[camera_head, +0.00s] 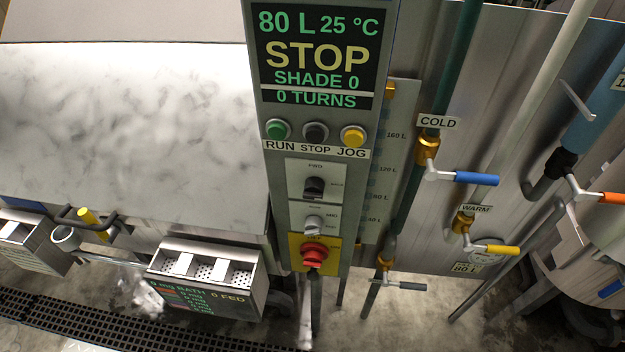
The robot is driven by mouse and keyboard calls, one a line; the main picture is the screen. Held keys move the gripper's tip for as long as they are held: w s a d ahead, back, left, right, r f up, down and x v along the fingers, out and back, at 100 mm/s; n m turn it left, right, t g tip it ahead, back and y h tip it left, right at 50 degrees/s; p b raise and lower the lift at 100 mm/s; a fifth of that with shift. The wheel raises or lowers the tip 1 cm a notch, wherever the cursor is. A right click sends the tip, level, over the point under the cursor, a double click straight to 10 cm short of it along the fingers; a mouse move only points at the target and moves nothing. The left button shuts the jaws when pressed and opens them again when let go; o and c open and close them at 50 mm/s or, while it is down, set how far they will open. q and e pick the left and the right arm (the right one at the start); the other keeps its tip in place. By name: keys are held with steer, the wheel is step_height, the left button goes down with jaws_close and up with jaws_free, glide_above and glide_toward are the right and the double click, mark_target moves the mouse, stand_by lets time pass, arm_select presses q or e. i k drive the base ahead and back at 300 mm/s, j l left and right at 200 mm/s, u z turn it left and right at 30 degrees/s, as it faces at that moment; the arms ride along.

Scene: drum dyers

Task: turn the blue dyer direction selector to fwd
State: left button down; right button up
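The direction selector (314,187) is a black knob on a white plate in the middle of the grey control panel (276,218). "FWD" is printed above the knob and a small label, apparently "BACK", to its right. I cannot tell which label the knob points at. The panel's display (316,56) reads "80 L 25 °C", "STOP", "SHADE 0" and "0 TURNS". No blue marking shows on this panel. Neither of my grippers is in view.
Above the selector are green (277,129), black (315,132) and yellow (353,136) buttons. Below are a grey speed knob (314,223) and a red switch (315,253). Blue (476,178) and yellow (497,249) valve levers stick out at right; a dosing box (208,273) stands lower left.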

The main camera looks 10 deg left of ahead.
mark_target(314, 186)
steer(key=k+l, duration=0.8)
steer(key=i+l+u, duration=0.05)
